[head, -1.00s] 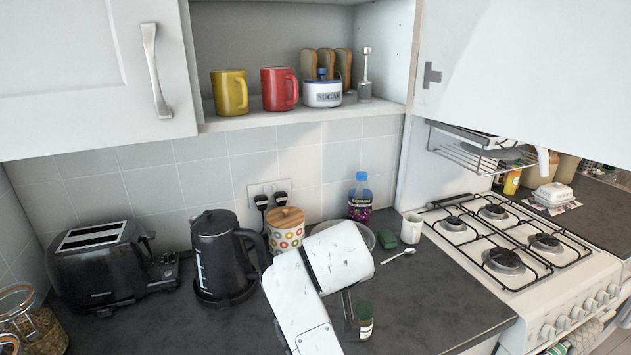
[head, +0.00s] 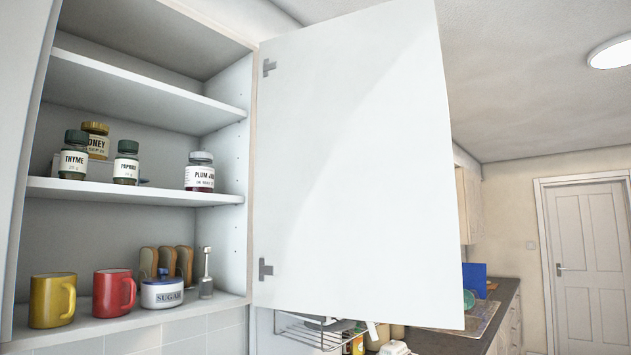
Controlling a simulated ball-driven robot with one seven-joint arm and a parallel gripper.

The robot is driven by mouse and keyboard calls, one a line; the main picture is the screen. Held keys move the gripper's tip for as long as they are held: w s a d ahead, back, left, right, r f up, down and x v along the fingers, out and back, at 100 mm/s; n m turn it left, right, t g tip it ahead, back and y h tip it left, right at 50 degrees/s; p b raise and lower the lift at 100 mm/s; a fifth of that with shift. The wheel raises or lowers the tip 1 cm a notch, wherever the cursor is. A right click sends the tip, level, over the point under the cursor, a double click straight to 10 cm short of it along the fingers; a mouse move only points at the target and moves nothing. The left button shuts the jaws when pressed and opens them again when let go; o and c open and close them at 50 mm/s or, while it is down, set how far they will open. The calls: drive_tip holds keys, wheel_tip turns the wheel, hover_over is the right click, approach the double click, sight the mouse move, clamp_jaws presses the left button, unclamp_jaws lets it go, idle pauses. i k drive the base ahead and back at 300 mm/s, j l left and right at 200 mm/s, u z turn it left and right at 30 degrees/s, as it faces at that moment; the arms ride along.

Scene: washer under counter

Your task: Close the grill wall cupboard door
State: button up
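The wall cupboard door (head: 355,165) is a plain white panel standing wide open in the head view. It is hinged at its left edge, with two grey hinges showing, one high and one low. Its inner face is toward me and its free edge is at the right. The open cupboard (head: 150,88) is to the left, with its shelves exposed. My gripper is not in the head view, so I cannot see whether it is open or shut. The door's outer face and handle are hidden.
Jars (head: 125,162) stand on the middle shelf. A yellow mug (head: 52,300), a red mug (head: 113,293) and a sugar pot (head: 162,291) stand on the bottom shelf. A wire rack (head: 318,333) hangs below the door. A white room door (head: 590,255) is far right.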

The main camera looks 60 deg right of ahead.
sight(356, 213)
drive_tip(key=l+u, duration=0.35)
drive_tip(key=k+l+u, duration=0.1)
drive_tip(key=l+u, duration=0.3)
drive_tip(key=k+l+u, duration=0.1)
drive_tip(key=l, duration=0.35)
drive_tip(key=k+l+u, duration=0.1)
drive_tip(key=l, duration=0.3)
drive_tip(key=k+l+u, duration=0.1)
drive_tip(key=k+l, duration=0.2)
drive_tip(key=l, duration=0.15)
drive_tip(key=k+l+u, duration=0.1)
drive_tip(key=l, duration=0.3)
drive_tip(key=k+l, duration=0.45)
drive_tip(key=l, duration=0.2)
drive_tip(key=k+l, duration=0.2)
drive_tip(key=l, duration=0.15)
drive_tip(key=k+l, duration=0.15)
drive_tip(key=l, duration=0.2)
drive_tip(key=k+l, duration=0.15)
drive_tip(key=l, duration=0.2)
drive_tip(key=k+l+u, duration=0.1)
drive_tip(key=l, duration=0.25)
drive_tip(key=i+l+z, duration=0.25)
drive_tip(key=k, duration=0.1)
